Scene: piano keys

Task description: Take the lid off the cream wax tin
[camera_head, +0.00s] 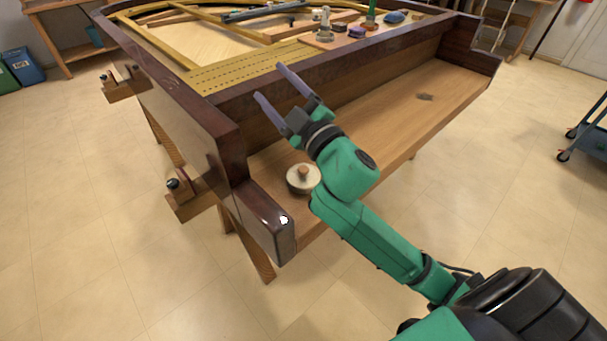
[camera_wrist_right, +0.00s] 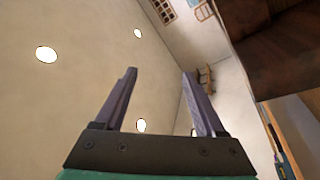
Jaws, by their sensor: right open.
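The cream wax tin (camera_head: 292,184) stands upright on the piano's wooden key bed, near its left end. Its round lid (camera_head: 303,179) is on top, with a brown wooden knob in the middle. My right gripper (camera_head: 270,82) is open and empty. It is raised above and beyond the tin, with its fingers pointing up and to the left. The right wrist view shows the two spread fingers (camera_wrist_right: 160,88) with nothing between them, facing the ceiling and a wall. My right forearm passes close beside the tin's right side. My left gripper is not in view.
The dark piano case has a raised left cheek block (camera_head: 262,215) beside the tin. Several small tools and a blue item (camera_head: 394,16) lie on the piano's top. A grey cart (camera_head: 590,135) stands far right.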

